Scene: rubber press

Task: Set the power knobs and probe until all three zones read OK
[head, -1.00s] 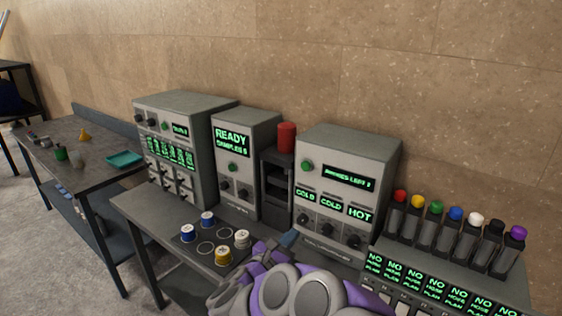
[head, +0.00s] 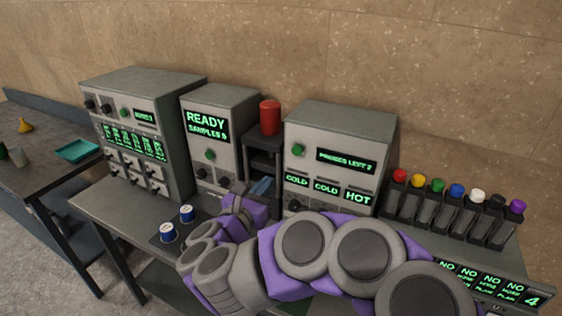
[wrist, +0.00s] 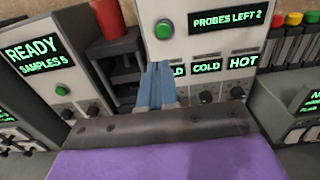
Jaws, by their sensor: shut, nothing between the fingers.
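The grey three-zone unit (head: 340,150) stands right of centre. Its upper display (head: 346,160) reads PROBES LEFT 2, clearer in the wrist view (wrist: 226,20). Its zone readouts are COLD (head: 296,181), COLD (head: 326,187) and HOT (head: 357,197). A green button (head: 298,150) is at its upper left. In the wrist view the middle knob (wrist: 205,98) and right knob (wrist: 238,92) show; my arm hides them in the head view. My gripper (head: 263,186) is shut and empty, left of the unit. In the wrist view its blue fingers (wrist: 157,80) partly cover the left readout and hide the left knob.
Left of the unit are a dark rack with a red cylinder (head: 270,117), a READY unit (head: 213,140) and a larger multi-display unit (head: 140,130). Several colour-capped bottles (head: 455,205) stand at right. Blue-and-white jars (head: 187,213) sit on the front bench.

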